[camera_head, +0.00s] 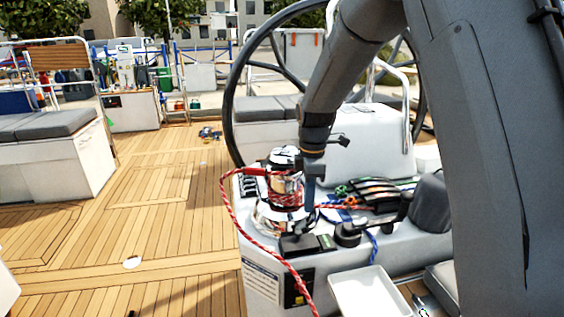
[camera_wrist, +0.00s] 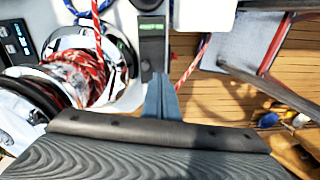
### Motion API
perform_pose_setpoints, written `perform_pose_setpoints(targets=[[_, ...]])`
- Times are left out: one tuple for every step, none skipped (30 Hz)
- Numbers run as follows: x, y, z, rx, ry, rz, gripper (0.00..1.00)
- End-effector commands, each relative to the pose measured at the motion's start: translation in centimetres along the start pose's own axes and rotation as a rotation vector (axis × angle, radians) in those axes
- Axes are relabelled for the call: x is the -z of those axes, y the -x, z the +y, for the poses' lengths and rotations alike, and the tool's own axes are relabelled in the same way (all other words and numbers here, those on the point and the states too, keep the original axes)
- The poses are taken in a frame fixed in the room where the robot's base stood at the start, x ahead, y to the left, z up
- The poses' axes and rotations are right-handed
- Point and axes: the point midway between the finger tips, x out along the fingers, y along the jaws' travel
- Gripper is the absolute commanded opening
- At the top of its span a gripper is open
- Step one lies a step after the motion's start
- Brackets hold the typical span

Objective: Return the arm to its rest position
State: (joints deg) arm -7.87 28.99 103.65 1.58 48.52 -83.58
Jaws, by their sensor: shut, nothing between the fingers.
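My arm (camera_head: 345,75) reaches down from the upper right over the cockpit console. My gripper (camera_head: 311,205) points down, close beside the chrome winch (camera_head: 263,220) in the head view. In the wrist view the fingers of my gripper (camera_wrist: 162,98) are together with nothing between them. The winch, wound with red and white rope (camera_wrist: 75,72), is at the left of the wrist view. I cannot tell from the head view whether the fingers touch anything.
A large black steering wheel (camera_head: 229,110) stands behind the arm. Red rope (camera_head: 246,233) trails from the winch down the console's front. A black lever (camera_head: 347,234), coiled lines (camera_head: 375,190) and a white tray (camera_head: 372,293) are nearby. The teak deck (camera_head: 165,225) at left is mostly clear.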

Motion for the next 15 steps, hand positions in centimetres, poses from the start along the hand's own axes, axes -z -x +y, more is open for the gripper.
perform_pose_setpoints(targets=[[-0.9, 0.3, -1.6, -0.004, -0.1, -0.001, 0.0], [-1.4, 0.4, -2.7, -0.006, -0.17, -0.001, 0.0], [-2.0, 0.5, -4.1, -0.01, -0.268, -0.001, 0.0], [-2.5, 0.6, -5.2, -0.013, -0.342, -0.001, 0.0], [-2.9, 0.6, -6.3, -0.016, -0.416, 0.0, 0.0], [-3.5, 0.6, -7.8, -0.02, -0.515, 0.001, 0.0], [-4.0, 0.6, -8.9, -0.022, -0.589, 0.001, 0.0], [-4.3, 0.6, -10.1, -0.025, -0.663, 0.002, 0.0], [-4.9, 0.5, -11.7, -0.028, -0.761, 0.003, 0.0], [-5.2, 0.4, -12.8, -0.032, -0.835, 0.006, 0.0], [-5.6, 0.4, -14.0, -0.034, -0.909, 0.007, 0.0], [-6.0, 0.2, -15.6, -0.039, -1.004, 0.01, 0.0], [-6.3, 0.1, -16.7, -0.04, -1.073, 0.011, 0.0], [-6.6, 0.0, -17.8, -0.044, -1.139, 0.014, 0.0], [-7.0, -0.2, -19.2, -0.046, -1.222, 0.016, 0.0]])
